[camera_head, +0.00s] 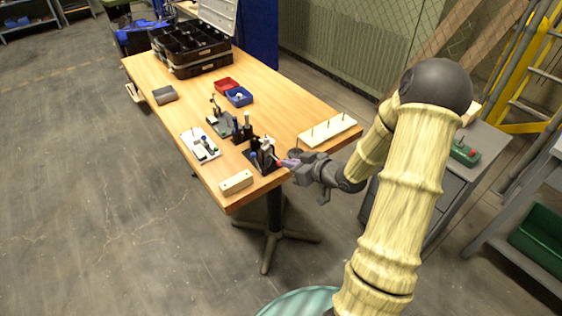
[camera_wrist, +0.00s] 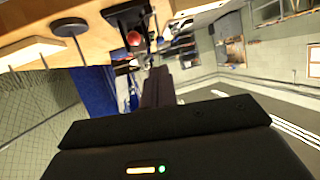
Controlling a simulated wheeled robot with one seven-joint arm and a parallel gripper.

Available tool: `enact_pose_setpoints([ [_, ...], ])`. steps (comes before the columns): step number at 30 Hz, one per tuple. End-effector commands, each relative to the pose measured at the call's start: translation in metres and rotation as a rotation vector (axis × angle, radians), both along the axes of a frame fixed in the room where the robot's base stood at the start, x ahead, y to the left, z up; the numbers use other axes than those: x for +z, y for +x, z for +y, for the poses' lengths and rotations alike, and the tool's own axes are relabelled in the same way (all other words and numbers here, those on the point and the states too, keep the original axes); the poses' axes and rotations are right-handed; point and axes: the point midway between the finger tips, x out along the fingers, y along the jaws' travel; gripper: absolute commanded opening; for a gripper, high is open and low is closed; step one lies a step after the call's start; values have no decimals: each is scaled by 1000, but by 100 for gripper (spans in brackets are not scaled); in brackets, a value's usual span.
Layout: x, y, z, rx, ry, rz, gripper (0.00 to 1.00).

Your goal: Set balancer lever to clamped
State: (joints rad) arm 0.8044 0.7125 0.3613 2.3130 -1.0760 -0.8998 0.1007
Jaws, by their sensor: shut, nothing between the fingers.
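The device that I take for the balancer (camera_head: 264,154) stands near the front right edge of the wooden table. It has a dark base and a light upper part. In the wrist view a red round knob (camera_wrist: 133,38) shows on a dark device, which I take for the balancer lever's end. My gripper (camera_head: 288,163) is just to the right of the balancer, its fingers pointing left at it. In the wrist view my gripper's fingers (camera_wrist: 157,84) are shut together and empty, below and right of the knob. Whether they touch the lever, and the lever's exact setting, I cannot tell.
A wooden block (camera_head: 236,182) lies in front of the balancer. A white board with pegs (camera_head: 327,132) lies behind my gripper. A white fixture (camera_head: 200,146), dark posts (camera_head: 242,130), a blue bin (camera_head: 239,97) and a red bin (camera_head: 226,85) stand farther back.

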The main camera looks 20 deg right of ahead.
Motion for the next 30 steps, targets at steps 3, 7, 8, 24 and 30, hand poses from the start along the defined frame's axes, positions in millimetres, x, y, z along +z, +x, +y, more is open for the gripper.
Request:
enact_pose_setpoints([
  [3, -7, 14, 10, 5, 2, -1, 0],
  [7, -17, 32, 21, 5, 2, 1, 0],
  [8, -18, 37, 22, 3, 1, 0, 0],
  [24, -48, 100, 59, 1, 0, 0, 0],
  [30, -49, 102, 59, 0, 0, 0, 0],
])
